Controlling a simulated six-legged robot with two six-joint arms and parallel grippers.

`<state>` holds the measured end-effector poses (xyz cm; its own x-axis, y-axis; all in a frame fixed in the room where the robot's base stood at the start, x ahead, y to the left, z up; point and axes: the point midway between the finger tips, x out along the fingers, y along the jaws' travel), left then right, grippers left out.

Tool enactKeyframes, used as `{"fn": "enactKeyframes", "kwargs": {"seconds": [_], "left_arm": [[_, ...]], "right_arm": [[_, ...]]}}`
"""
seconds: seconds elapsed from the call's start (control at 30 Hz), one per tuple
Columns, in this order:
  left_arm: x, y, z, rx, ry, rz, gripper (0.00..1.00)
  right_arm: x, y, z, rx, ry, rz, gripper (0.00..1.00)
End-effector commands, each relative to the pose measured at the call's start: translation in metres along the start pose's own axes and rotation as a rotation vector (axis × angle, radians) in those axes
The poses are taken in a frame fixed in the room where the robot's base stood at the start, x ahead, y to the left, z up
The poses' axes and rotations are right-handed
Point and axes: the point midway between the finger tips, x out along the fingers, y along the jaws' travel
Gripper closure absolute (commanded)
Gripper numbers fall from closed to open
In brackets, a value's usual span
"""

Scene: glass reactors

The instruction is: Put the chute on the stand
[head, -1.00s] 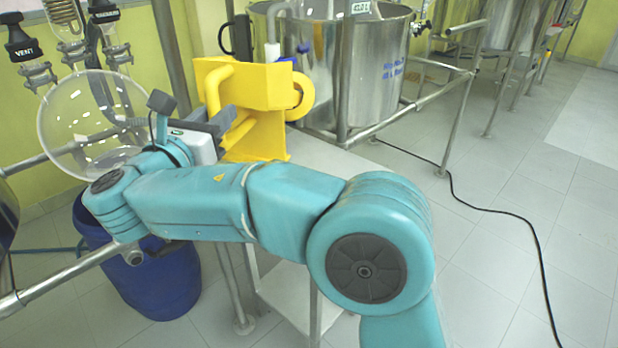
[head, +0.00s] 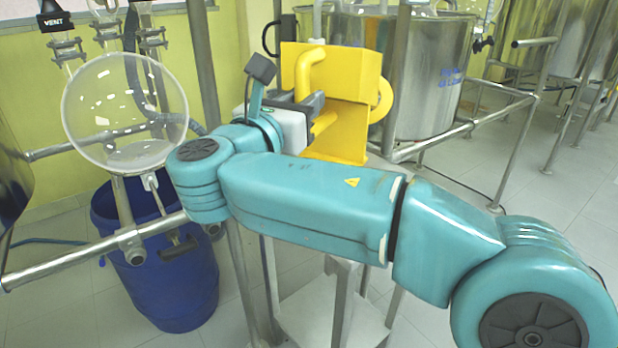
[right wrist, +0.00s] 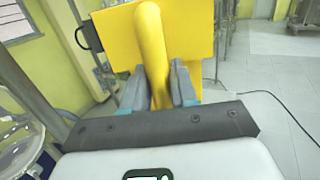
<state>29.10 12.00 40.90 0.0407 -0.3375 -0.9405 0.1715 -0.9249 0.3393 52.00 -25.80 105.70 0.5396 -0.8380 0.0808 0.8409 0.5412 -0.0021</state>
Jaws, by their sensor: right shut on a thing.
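The yellow chute (head: 345,75) is a boxy piece with a thick curved tube on its near face and a ring-like part at its right. My right gripper (head: 312,104) is at its near left side. In the right wrist view, the two grey fingers of my right gripper (right wrist: 158,88) are shut on the chute's upright tube (right wrist: 151,45). A pale metal stand (head: 330,305) with legs and a low shelf shows below my right arm. The arm hides its upper part, so I cannot tell whether the chute touches it. My left gripper is out of view.
A round glass vessel (head: 120,110) on metal pipes is at the left, above a blue barrel (head: 160,285). A steel tank (head: 430,75) with a pipe frame (head: 510,130) stands behind the chute. Open tiled floor lies at the right.

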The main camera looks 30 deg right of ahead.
Motion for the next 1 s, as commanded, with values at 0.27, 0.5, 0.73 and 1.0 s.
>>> {"fn": "enactKeyframes", "kwargs": {"seconds": [0.27,0.5,0.73,1.0], "left_arm": [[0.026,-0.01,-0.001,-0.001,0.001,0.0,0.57],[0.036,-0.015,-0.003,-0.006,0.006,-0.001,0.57],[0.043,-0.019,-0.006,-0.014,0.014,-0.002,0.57],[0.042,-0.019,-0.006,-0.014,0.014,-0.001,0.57]], "right_arm": [[-0.003,0.0,-0.056,0.002,-0.003,-0.002,1.0],[-0.002,0.001,-0.08,-0.001,-0.002,-0.003,1.0],[-0.003,0.0,-0.102,0.003,-0.002,-0.002,1.0],[-0.003,0.001,-0.102,0.0,0.001,-0.002,0.47]]}}
